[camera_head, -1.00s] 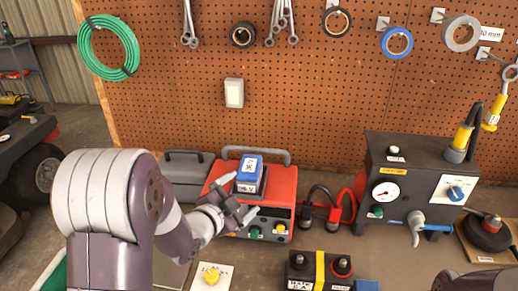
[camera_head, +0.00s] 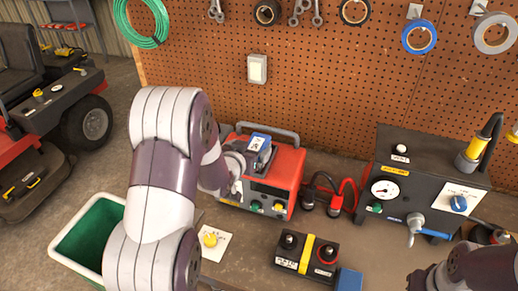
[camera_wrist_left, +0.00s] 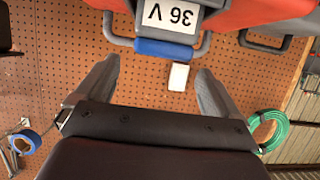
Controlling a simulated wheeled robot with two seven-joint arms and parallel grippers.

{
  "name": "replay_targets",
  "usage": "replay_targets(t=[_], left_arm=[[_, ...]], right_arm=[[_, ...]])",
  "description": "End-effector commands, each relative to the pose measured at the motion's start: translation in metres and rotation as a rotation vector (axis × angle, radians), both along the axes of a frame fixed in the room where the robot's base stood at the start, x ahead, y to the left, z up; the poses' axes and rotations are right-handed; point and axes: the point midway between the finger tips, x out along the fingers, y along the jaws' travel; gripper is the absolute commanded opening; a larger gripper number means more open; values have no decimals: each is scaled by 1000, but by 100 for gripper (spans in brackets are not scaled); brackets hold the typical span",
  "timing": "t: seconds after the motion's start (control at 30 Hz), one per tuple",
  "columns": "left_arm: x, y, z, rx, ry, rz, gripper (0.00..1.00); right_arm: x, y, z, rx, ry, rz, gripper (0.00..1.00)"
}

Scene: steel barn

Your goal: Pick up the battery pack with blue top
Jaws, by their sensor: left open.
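The battery pack with blue top (camera_head: 260,141) sits on the red box-shaped unit (camera_head: 287,170) on the bench. In the left wrist view its blue part (camera_wrist_left: 165,48) and a white "36 V" label (camera_wrist_left: 170,17) show upside down.
A black battery (camera_head: 306,258) with a yellow band and a blue block (camera_head: 348,281) stand in front. A dark gauge box (camera_head: 415,190) is to the right, past black and red clamps (camera_head: 335,197). A green-lined bin (camera_head: 90,235) stands lower left. A pegboard (camera_head: 310,110) is behind.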

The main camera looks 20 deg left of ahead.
Motion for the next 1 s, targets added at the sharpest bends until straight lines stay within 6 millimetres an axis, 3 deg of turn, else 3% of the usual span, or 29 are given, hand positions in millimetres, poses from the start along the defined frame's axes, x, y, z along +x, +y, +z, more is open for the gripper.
replay_targets(t=[0.13,0.3,0.53,0.57,0.8,0.83,0.87,1.0], left_arm=[[22,-5,-6,1,3,-3,96],[44,-4,-19,1,1,-2,96],[47,-4,-22,1,0,-2,96],[46,-4,-22,1,0,-2,89],[46,-4,-22,2,-1,-2,12],[47,-3,-20,3,-6,-1,12],[47,-3,-20,3,-6,-1,3],[47,-3,-19,3,-6,-1,3]], right_arm=[[0,0,18,0,0,0,0],[0,0,25,0,0,0,0],[0,0,23,0,0,0,0],[0,0,23,0,0,0,0],[0,0,23,0,0,0,0],[0,0,23,0,0,0,0],[0,0,23,0,0,0,0],[0,0,23,0,0,0,0]])
